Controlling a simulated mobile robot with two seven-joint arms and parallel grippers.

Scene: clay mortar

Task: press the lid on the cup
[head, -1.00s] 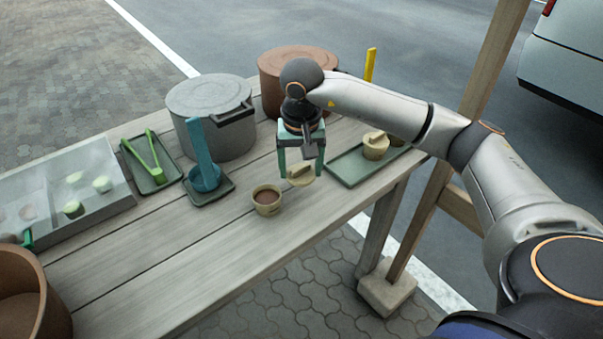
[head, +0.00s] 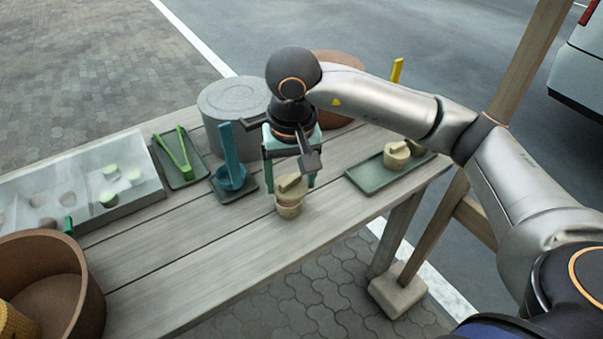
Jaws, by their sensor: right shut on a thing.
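The cup (head: 290,211) is small and tan and stands on the wooden table near its front edge. The lid (head: 292,187) is tan with a raised grip on top. My right gripper (head: 290,183) points down with its green fingers on either side of the lid, shut on it. The lid is over the cup's mouth and looks slightly tilted. Whether it is seated on the rim cannot be told. The cup's contents are hidden. My left gripper is out of view.
A green tray (head: 367,183) with tan lidded-looking pieces (head: 396,154) lies to the right. A blue ladle (head: 231,160), green tongs (head: 177,158) and a grey pot (head: 221,104) are behind left. A brown bin (head: 84,262) is front left.

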